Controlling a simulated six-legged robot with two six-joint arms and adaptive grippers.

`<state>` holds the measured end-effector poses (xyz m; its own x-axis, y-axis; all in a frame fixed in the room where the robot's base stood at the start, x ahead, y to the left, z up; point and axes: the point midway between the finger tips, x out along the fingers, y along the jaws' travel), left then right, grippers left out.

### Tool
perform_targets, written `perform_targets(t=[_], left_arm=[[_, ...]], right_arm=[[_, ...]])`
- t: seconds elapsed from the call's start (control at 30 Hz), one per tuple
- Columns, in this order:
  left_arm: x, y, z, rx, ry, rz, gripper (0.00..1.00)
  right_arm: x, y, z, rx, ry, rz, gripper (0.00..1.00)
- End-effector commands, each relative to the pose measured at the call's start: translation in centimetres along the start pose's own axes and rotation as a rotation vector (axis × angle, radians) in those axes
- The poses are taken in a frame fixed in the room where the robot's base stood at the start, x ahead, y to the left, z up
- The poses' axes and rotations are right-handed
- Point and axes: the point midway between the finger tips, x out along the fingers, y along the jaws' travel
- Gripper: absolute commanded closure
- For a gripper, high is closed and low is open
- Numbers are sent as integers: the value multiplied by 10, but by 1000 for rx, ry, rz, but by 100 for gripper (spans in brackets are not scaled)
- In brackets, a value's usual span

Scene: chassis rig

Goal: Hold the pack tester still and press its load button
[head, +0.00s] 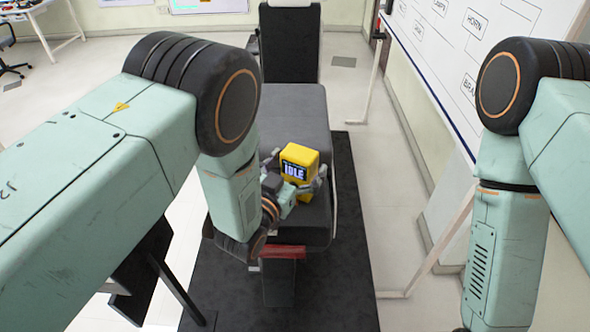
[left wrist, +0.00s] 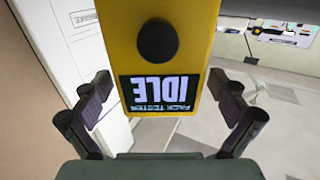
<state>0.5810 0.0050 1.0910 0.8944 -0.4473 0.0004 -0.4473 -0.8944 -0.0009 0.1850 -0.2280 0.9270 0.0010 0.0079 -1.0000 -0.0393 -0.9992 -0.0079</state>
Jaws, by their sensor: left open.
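The pack tester (head: 300,158) is a yellow box on the dark grey seat-like surface, with a screen that reads IDLE. In the left wrist view the pack tester (left wrist: 181,45) fills the upper middle, with its screen upside down and a round black button (left wrist: 157,41) beyond the screen. My left gripper (head: 296,178) is open at the pack tester, with one finger on each side. In the left wrist view the fingers of my left gripper (left wrist: 160,105) stand apart from the box, with visible gaps. My right arm is at the right of the head view; its gripper is out of view.
The grey padded surface (head: 297,108) stands on a black mat (head: 352,240). A red part (head: 284,251) is at its near end. A whiteboard (head: 455,60) with labels stands at the right.

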Motion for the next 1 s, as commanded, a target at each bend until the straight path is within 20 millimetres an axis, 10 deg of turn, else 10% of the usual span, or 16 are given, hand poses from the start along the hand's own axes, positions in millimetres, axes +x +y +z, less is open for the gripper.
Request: perform_targets(t=[0.2,1.0], left_arm=[[1,2,-1,0,0,1,3],[1,1,-1,0,1,0,71]], right_arm=[[-1,0,0,0,-1,0,60],[-1,0,0,0,0,0,60]])
